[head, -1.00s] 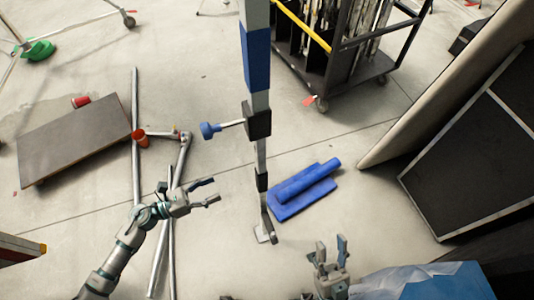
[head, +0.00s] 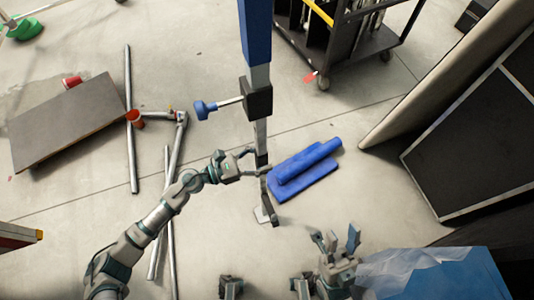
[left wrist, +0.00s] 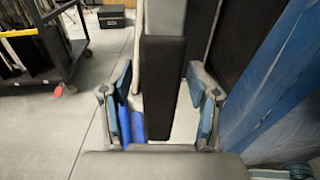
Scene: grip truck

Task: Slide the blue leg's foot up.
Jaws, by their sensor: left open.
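The blue leg (head: 256,35) stands in the middle of the head view. It has a black collar (head: 259,98) with a blue knob (head: 205,109) and a thin grey lower section (head: 260,130). Its foot (head: 266,213) is at the floor. My left gripper (head: 256,162) is open at the lower section, just above the foot. In the left wrist view, a black block on the leg (left wrist: 163,85) stands between the spread fingers (left wrist: 163,98), with gaps on both sides. My right gripper (head: 336,241) is open and empty, right of the foot.
A blue pad and roll (head: 303,170) lie on the floor just right of the leg. Metal poles (head: 131,120) and a grey board (head: 68,120) lie to the left. A wheeled cart (head: 350,45) stands at the back right. A black panel (head: 480,125) stands at the right.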

